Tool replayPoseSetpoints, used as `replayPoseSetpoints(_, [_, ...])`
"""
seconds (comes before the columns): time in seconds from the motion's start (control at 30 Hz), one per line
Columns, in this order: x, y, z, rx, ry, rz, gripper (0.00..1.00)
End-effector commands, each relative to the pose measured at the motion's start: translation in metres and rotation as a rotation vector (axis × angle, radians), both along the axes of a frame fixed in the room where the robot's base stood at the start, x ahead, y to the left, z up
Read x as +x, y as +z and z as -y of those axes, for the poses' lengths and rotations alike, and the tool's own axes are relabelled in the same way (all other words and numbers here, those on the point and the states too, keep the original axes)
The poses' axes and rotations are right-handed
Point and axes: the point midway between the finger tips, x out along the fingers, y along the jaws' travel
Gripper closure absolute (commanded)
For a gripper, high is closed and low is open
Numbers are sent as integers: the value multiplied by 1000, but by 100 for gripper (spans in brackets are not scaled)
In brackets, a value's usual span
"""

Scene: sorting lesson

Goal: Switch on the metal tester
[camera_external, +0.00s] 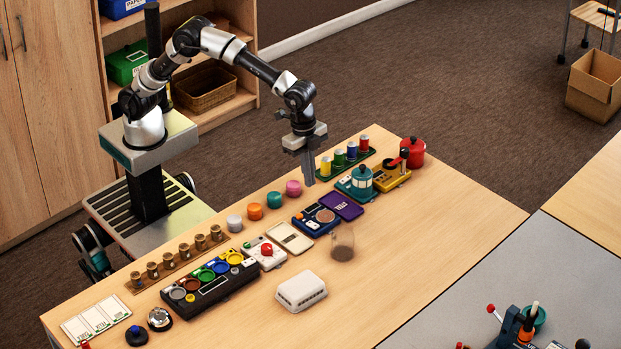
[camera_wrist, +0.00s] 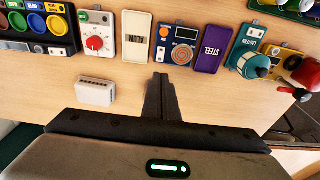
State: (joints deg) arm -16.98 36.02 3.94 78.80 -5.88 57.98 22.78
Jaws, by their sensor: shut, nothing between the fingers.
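A dark blue box with a round copper-coloured coil plate and a small dark display looks like the metal tester (camera_external: 316,221); it also shows in the wrist view (camera_wrist: 182,48). It lies flat in the row of devices on the table. Its switch and on/off state are too small to make out. My gripper (camera_external: 309,182) points down, shut and empty, above the table, beyond the tester and close to the pink jar in the external view. In the wrist view, the shut fingers (camera_wrist: 160,78) appear just below the tester, apart from it.
A pale plate (camera_external: 290,237) and a purple plate (camera_external: 341,205) flank the tester. A white device with a red knob (camera_external: 264,252), a teal device (camera_external: 357,184) and a clear cup (camera_external: 342,243) are nearby. A pink jar (camera_external: 293,188) stands beside my gripper. The table's near right is clear.

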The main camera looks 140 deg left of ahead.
Motion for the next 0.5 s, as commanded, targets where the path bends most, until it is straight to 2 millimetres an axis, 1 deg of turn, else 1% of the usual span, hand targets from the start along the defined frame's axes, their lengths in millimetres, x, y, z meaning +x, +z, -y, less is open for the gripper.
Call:
replayPoseSetpoints(0.03, [2,-5,0,1,-1,2,100])
replayPoseSetpoints(0.23, [3,3,0,0,-1,0,100])
replayPoseSetpoints(0.5, [3,0,1,-1,-1,-1,100])
